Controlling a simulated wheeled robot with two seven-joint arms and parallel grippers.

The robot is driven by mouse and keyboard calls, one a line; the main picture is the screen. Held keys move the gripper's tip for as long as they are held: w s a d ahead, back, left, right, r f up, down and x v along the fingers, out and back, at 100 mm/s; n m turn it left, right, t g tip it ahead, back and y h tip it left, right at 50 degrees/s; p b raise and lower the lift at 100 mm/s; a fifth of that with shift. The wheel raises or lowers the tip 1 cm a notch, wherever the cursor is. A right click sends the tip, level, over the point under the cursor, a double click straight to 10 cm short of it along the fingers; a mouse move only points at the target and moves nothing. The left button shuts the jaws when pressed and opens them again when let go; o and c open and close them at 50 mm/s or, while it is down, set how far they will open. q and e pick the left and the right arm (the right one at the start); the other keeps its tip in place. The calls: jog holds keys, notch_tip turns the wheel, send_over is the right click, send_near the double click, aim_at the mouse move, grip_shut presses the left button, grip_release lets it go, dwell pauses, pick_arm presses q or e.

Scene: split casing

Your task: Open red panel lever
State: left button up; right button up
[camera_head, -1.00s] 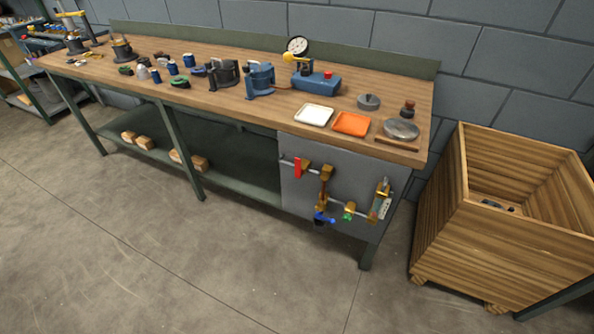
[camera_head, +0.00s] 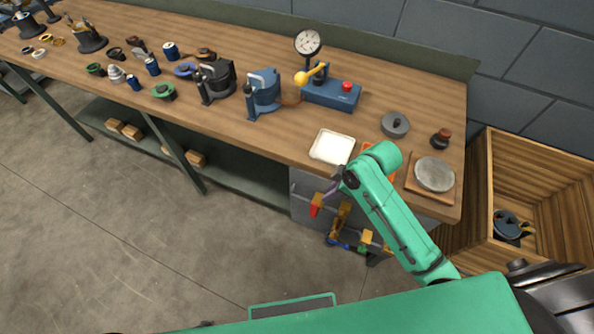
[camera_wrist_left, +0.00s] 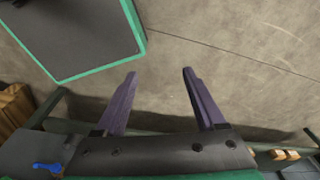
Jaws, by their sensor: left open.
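The red lever (camera_head: 315,207) hangs on the grey panel (camera_head: 301,183) under the bench's right end, left of brass and blue fittings. My right gripper (camera_head: 328,193) is at the panel's upper part, beside or just in front of the red lever. Its purple fingers are small and partly hidden by the wrist, so contact and opening cannot be told. In the left wrist view, my left gripper (camera_wrist_left: 158,72) has its fingers spread, with nothing between them, above the floor. A blue handle (camera_wrist_left: 47,167) shows at that view's lower left.
The wooden bench top (camera_head: 420,100) holds a white tray (camera_head: 332,147), an orange tray partly hidden by my right arm, a gauge device (camera_head: 331,92) and several small parts. A wooden crate (camera_head: 483,190) stands at the right. The floor (camera_head: 110,240) before the bench is open.

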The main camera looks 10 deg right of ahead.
aim_at(311, 209)
jog(key=x, duration=0.4)
jog(key=s+x, duration=0.1)
jog(key=x, duration=0.6)
jog(key=shift+s+a+f+b, duration=0.25)
jog(key=shift+a+f+b, duration=0.1)
jog(key=shift+f+b, duration=0.05)
jog(key=shift+w+a+f, duration=0.1)
jog(key=shift+w+f, duration=0.15)
jog(key=shift+f, duration=0.25)
jog(key=shift+w+f, duration=0.2)
jog(key=shift+f, duration=0.3)
jog(key=shift+s+r, duration=0.15)
jog(key=shift+r, duration=0.05)
jog(key=shift+c, duration=0.3)
jog(key=shift+a, duration=0.1)
grip_shut()
pick_arm(q)
jog(key=s, duration=0.3)
jog(key=shift+f, duration=0.35)
